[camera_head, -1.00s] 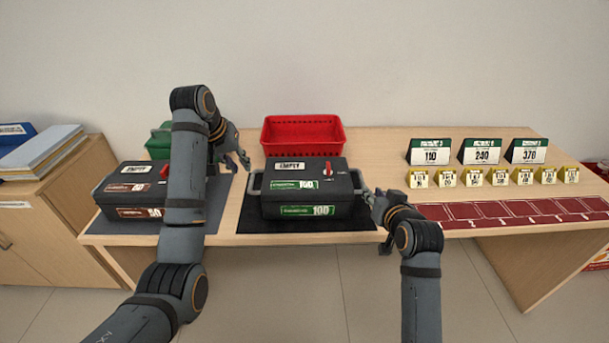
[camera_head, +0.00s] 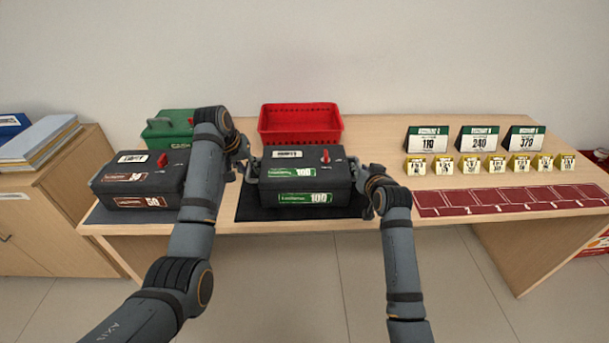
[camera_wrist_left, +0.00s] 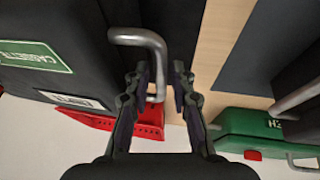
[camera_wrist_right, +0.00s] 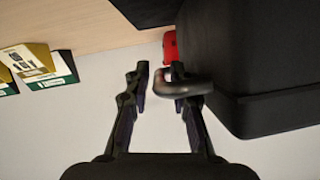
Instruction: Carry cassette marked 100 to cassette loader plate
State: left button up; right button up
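The dark cassette marked 100 (camera_head: 303,178) sits on a black mat (camera_head: 352,212), with green labels and a red knob on top. It has a handle at each side end. My left gripper (camera_head: 247,168) is at its left handle. In the left wrist view the open fingers (camera_wrist_left: 158,78) straddle that grey handle (camera_wrist_left: 152,42). My right gripper (camera_head: 362,184) is at the right end. In the right wrist view the open fingers (camera_wrist_right: 162,78) have the right handle (camera_wrist_right: 190,87) at their tips. No surface is labelled as the loader plate.
A cassette marked 50 (camera_head: 140,180) stands on a grey mat (camera_head: 100,215) at left. A green box (camera_head: 165,130) and a red basket (camera_head: 300,125) stand behind. Number signs (camera_head: 480,142), small yellow markers (camera_head: 470,166) and a red strip (camera_head: 500,203) occupy the right side.

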pick_arm(q)
jog(key=shift+w+d+f, duration=0.1)
jog(key=shift+w+f, duration=0.05)
jog(key=shift+f, duration=0.3)
pick_arm(e)
jog(key=shift+w+f, duration=0.15)
jog(key=shift+w, duration=0.3)
pick_arm(q)
grip_shut()
pick_arm(e)
grip_shut()
